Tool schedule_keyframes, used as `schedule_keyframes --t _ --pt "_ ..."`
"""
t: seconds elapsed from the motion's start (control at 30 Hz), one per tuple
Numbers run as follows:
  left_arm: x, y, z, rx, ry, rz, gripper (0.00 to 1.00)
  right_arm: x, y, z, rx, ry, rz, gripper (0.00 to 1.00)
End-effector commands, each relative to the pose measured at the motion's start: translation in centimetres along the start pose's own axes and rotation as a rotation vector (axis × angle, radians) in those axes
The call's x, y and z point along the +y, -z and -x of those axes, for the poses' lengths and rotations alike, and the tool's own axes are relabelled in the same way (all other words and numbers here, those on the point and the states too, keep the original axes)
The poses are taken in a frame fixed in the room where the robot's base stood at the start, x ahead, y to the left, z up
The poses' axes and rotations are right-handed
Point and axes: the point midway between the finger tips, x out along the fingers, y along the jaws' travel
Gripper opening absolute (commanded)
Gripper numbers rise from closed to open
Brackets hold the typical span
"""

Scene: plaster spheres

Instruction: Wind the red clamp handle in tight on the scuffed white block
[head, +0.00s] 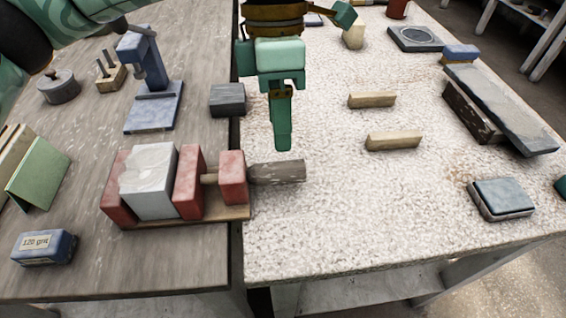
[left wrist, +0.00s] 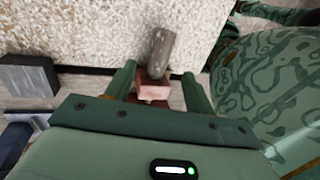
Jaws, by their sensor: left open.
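The clamp (head: 232,178) has red blocks on a wooden base. Its handle is a grey-brown cylinder (head: 276,172) sticking out to the right, not red. The scuffed white block (head: 148,182) stands between the left red jaw (head: 116,190) and the middle red jaw (head: 188,184); I cannot tell whether the middle jaw touches it. My left gripper (head: 282,143) points down just above the handle, open and empty. In the left wrist view, the handle (left wrist: 159,50) and a red clamp block (left wrist: 153,90) appear between its spread fingers. My right gripper is not in view.
A grey block (head: 228,100) lies behind the clamp. A blue stand (head: 153,108) and a blue "120 grit" block (head: 44,247) are to the left. Two wooden bars (head: 393,140) lie right. The speckled tabletop (head: 340,215) right of the handle is clear.

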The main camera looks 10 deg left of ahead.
Motion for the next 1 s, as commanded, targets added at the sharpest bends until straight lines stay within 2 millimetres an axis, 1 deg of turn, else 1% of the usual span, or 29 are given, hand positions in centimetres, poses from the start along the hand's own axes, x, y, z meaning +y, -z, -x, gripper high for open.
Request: schedule_keyframes --t 0.03,0.1,0.2,0.3,0.47,0.73,0.77,0.8,0.87,0.9,1.0 --pt "0.3 0.0 -2.0 0.004 0.008 -0.001 0.54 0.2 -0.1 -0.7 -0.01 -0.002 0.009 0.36" --pt "0.3 0.0 -3.6 0.002 0.008 -0.002 0.54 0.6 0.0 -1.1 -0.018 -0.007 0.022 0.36" --pt "0.2 0.0 -5.4 0.002 0.006 -0.001 0.54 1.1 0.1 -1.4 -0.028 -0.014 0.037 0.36" --pt "0.1 0.0 -6.7 0.001 0.003 0.0 0.54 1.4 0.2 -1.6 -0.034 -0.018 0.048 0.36" --pt "0.0 0.0 -7.6 0.0 0.001 0.002 0.54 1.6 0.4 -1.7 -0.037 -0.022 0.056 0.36" --pt "0.0 0.0 -7.6 0.0 -0.001 0.002 0.54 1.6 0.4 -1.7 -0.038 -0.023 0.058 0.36" --pt "0.0 0.0 -7.6 0.0 -0.001 0.002 0.48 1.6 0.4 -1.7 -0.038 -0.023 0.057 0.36" --pt "0.0 0.0 -7.6 0.0 -0.001 0.002 0.37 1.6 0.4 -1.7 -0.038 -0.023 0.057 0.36" --pt "0.0 0.0 -7.6 0.0 -0.001 0.002 0.2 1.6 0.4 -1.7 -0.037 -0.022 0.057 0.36" --pt "0.0 0.0 -7.6 0.0 -0.001 0.002 0.09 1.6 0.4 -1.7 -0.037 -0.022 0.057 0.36" --pt "0.0 0.0 -7.6 0.0 -0.001 0.002 0.09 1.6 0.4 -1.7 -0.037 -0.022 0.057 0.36"
